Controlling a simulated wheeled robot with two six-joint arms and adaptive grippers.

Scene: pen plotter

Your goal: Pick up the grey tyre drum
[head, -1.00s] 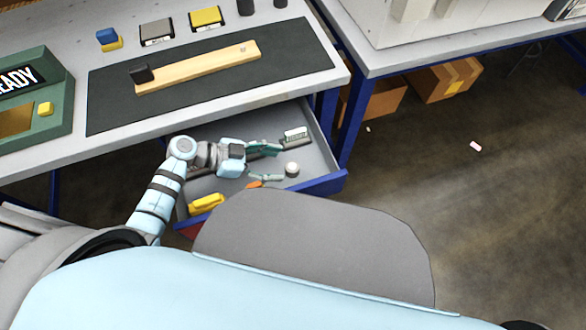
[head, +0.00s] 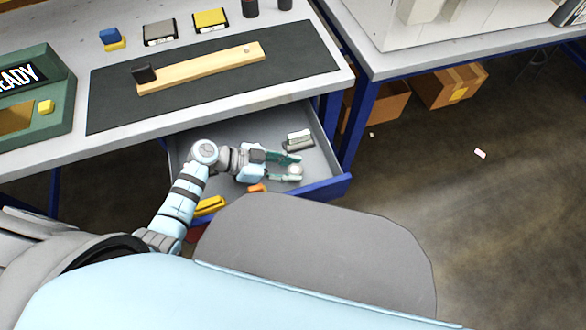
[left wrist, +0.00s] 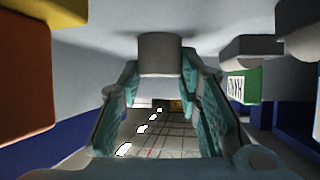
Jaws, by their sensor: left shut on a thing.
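The grey tyre drum (head: 296,170) is a small pale grey cylinder inside the open drawer, near its right end. In the left wrist view the drum (left wrist: 160,55) sits between the two green-padded fingers, at their tips. My left gripper (head: 297,167) reaches into the drawer from the left and is shut on the drum. I cannot tell whether the drum touches the drawer floor. My right gripper is not in view.
An orange piece (head: 257,188) and a yellow piece (head: 209,206) lie towards the front. The tabletop (head: 255,97) overhangs the drawer's back.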

